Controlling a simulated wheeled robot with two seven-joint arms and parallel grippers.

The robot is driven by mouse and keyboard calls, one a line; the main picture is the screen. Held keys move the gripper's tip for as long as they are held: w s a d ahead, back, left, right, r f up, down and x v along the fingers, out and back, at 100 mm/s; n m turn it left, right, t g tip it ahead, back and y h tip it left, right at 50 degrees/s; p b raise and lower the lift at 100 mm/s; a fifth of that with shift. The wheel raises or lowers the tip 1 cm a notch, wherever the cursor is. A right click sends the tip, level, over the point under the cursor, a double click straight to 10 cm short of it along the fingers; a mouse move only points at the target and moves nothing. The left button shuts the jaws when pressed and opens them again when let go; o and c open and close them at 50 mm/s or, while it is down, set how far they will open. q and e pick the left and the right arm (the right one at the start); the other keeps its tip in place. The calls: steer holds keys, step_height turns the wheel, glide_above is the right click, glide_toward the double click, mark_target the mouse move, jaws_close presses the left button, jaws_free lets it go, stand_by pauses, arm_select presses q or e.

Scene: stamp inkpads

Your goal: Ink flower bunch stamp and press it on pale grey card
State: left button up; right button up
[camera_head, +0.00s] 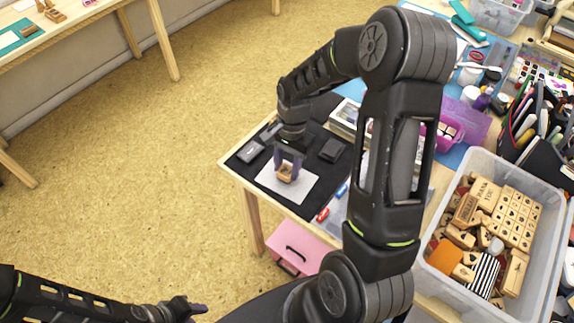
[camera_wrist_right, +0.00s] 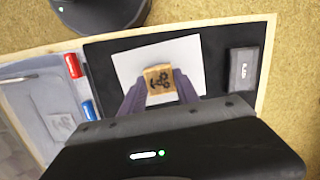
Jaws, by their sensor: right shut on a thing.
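My right gripper (camera_head: 288,165) is shut on the flower bunch stamp (camera_head: 285,174), a small wooden block. In the right wrist view the block (camera_wrist_right: 159,82) shows a black flower print on its upper face, between the purple fingers (camera_wrist_right: 160,91). The stamp is over the pale grey card (camera_head: 301,190); I cannot tell whether it touches. The card (camera_wrist_right: 135,62) shows no mark on its visible part. A dark inkpad (camera_head: 251,150) lies left of the card, another (camera_head: 332,150) right of it. One labelled inkpad (camera_wrist_right: 243,69) shows in the wrist view. My left gripper (camera_head: 190,308) is low left; its jaw opening is unclear.
The card and pads lie on a black mat (camera_head: 240,164) near the table's edge. Red (camera_head: 322,214) and blue (camera_head: 342,190) small items lie close by. A clear bin (camera_head: 540,225) of wooden stamps stands right. My right arm hides part of the table.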

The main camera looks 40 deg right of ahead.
steer(key=shift+s+f+b, duration=0.1)
steer(key=shift+f+b, duration=0.35)
steer(key=shift+f, duration=0.2)
stand_by(2.1)
steer(key=shift+r, duration=0.25)
steer(key=shift+r+p, duration=0.4)
steer(key=shift+p, duration=0.1)
steer(key=shift+r, duration=0.1)
steer(key=shift+r+p, duration=2.05)
steer(key=shift+r, duration=0.65)
